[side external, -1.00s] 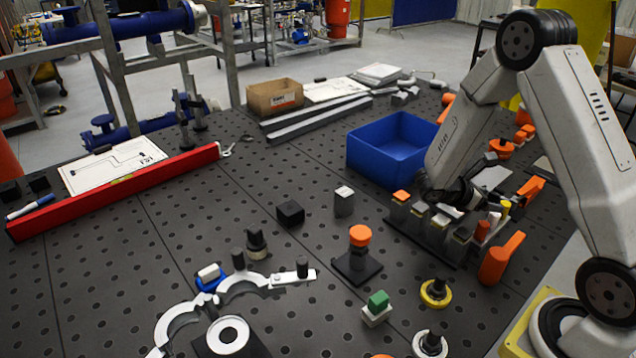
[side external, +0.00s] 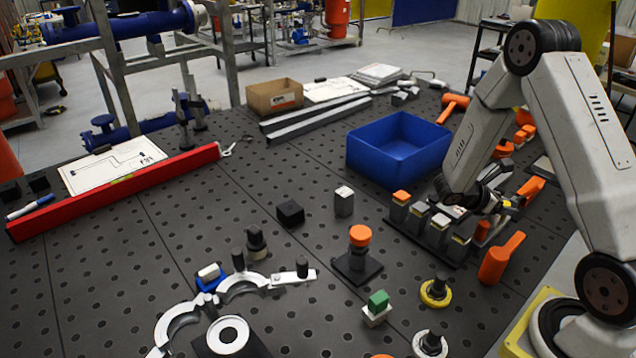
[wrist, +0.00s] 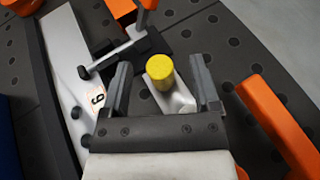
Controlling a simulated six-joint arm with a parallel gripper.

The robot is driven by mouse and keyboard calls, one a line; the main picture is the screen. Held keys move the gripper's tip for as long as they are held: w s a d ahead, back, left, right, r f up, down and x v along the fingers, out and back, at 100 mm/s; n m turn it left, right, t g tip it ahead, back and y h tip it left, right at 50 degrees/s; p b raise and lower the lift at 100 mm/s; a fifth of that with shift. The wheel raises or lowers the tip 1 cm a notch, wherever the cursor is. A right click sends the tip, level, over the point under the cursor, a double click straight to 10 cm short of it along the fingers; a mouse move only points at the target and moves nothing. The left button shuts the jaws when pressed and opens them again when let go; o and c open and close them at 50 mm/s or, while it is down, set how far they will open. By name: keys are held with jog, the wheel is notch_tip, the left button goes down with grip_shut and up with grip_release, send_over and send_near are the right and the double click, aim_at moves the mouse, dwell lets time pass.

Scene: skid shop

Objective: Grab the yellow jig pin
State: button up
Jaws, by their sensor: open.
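The yellow jig pin, with a round yellow top (wrist: 159,68) and a pale grey body, shows in the wrist view between the two fingers of my gripper (wrist: 160,80). My gripper is open, with a finger on each side of the pin and visible gaps to both. In the side external view my gripper (side external: 506,203) is low over the right end of the block rack, and a bit of yellow shows at its fingers. The pin's lower body is partly hidden there.
An orange-handled tool (side external: 502,258) stands close to the right of my gripper. The rack (side external: 425,247) holds several grey blocks with coloured tops. A blue bin (side external: 398,150) stands behind. A black base with an orange-topped post (side external: 359,236) is to the left.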

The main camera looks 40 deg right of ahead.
dwell(0.3)
grip_shut()
jog(key=shift+r, duration=0.15)
notch_tip(320, 180, up, 10)
dwell(1.0)
dwell(0.7)
